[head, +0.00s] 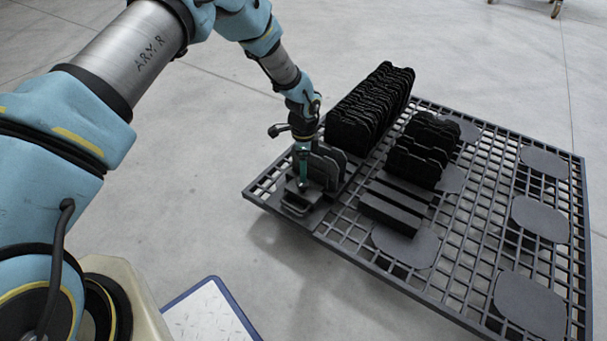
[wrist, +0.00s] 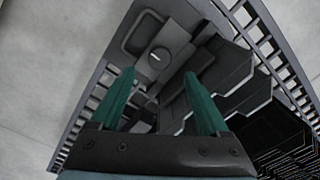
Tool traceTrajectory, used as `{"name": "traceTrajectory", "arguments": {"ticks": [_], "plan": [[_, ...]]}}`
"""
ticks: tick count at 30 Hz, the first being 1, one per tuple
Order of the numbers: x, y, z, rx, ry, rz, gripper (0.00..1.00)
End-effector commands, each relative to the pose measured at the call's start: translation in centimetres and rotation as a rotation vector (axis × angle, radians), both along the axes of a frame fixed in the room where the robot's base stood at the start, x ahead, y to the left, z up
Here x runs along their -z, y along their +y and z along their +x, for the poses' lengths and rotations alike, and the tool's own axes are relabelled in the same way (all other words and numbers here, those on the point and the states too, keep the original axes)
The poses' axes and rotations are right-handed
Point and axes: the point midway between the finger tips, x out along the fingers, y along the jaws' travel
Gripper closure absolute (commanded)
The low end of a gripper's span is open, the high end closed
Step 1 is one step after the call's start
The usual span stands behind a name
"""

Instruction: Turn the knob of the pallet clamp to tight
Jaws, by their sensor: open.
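The pallet clamp (head: 297,205) is a dark grey block with a looped handle at the near left corner of the pallet. In the wrist view the clamp (wrist: 172,36) shows a round grey knob (wrist: 158,58) with a short white mark, beside the loop. My gripper (wrist: 159,75) is open, with its two green fingers apart and nothing held between them. The knob appears just beyond the fingertips, roughly midway between them. In the head view my gripper (head: 302,180) points down over the clamp and hides the knob. I cannot tell whether the fingertips touch it.
The black grid pallet (head: 480,215) carries a long row of black plates (head: 370,108) close behind my gripper and a shorter stack (head: 423,150) to the right. Flat bars (head: 390,212) lie right of the clamp.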

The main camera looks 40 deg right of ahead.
Motion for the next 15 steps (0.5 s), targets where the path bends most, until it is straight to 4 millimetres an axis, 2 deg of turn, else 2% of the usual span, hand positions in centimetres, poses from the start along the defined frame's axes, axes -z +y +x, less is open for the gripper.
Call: {"name": "traceTrajectory", "arguments": {"ticks": [1,6,15], "plan": [[-1.3,0.0,0.0,0.0,-0.001,-0.002,0.21],[-3.6,0.0,0.0,0.0,0.0,0.0,0.21],[-4.6,0.0,0.0,0.001,0.0,0.0,0.21]]}}
